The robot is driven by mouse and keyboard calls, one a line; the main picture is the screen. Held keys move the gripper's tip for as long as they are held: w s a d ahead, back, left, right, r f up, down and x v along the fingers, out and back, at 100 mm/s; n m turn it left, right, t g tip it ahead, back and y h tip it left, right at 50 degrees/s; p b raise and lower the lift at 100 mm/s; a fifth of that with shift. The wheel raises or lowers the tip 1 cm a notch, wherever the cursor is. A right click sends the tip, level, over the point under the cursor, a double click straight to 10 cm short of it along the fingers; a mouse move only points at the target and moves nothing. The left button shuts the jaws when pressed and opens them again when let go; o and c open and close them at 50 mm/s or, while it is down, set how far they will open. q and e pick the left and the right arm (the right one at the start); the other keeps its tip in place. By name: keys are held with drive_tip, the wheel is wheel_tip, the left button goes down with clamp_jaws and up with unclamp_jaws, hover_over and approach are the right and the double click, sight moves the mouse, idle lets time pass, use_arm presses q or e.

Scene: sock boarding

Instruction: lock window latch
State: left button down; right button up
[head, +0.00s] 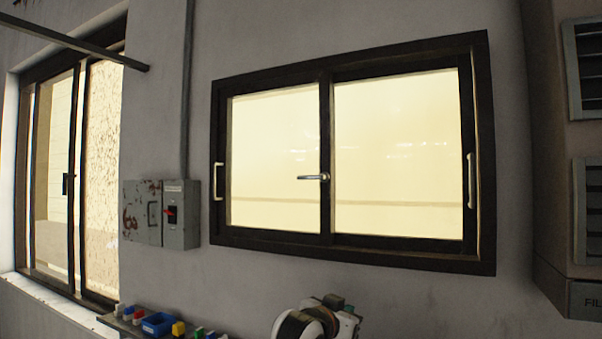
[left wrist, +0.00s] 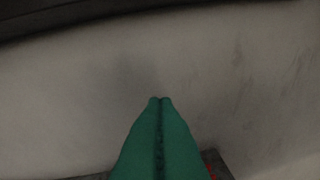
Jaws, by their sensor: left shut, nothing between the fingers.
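The window latch (head: 313,177) is a small metal lever on the dark middle stile of the sliding window (head: 326,215). Its lever lies nearly level and points left from a pivot on the stile. Both sashes look closed in the frame. My left gripper shows in the left wrist view (left wrist: 160,101) as two green fingers shut together with nothing between them, in front of a pale wall. In the head view, a white and dark part of my left arm shows at the bottom centre, below the window and well below the latch; its fingertips cannot be made out.
Pale pull handles stand at the window's left side (head: 219,181) and right side (head: 471,181). A grey switch box (head: 180,215) is on the wall left of the window. Small coloured items and a blue bin (head: 158,323) sit lower left. A louvred cabinet (head: 565,220) stands right.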

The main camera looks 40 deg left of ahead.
use_arm(q)
drive_tip(key=s+a+r+n+t+y, duration=0.1)
drive_tip(key=s+a+r, duration=0.2)
drive_tip(key=r, duration=0.7)
drive_tip(key=s+a+r+n+t+y, duration=0.1)
drive_tip(key=s+a+r+t, duration=0.1)
drive_tip(key=r, duration=0.8)
drive_tip(key=s+a+r+n+t+y, duration=0.1)
drive_tip(key=s+a+r, duration=0.3)
drive_tip(key=r, duration=0.6)
drive_tip(key=shift+s+a+r+t, duration=0.35)
drive_tip(key=shift+a+t, duration=0.15)
drive_tip(key=shift+t, duration=0.2)
wheel_tip(320, 180, up, 4)
drive_tip(key=p, duration=0.7)
hover_over(313, 177)
drive_tip(key=s+a, duration=0.2)
drive_tip(key=s, duration=0.1)
drive_tip(key=shift+w+d+f+p, duration=0.1)
drive_tip(key=shift+w+f+p, duration=0.1)
drive_tip(key=shift+f, duration=1.05)
drive_tip(key=shift+w+f+p, duration=0.1)
drive_tip(key=shift+f+p, duration=0.1)
drive_tip(key=shift+f, duration=1)
drive_tip(key=shift+s, duration=0.2)
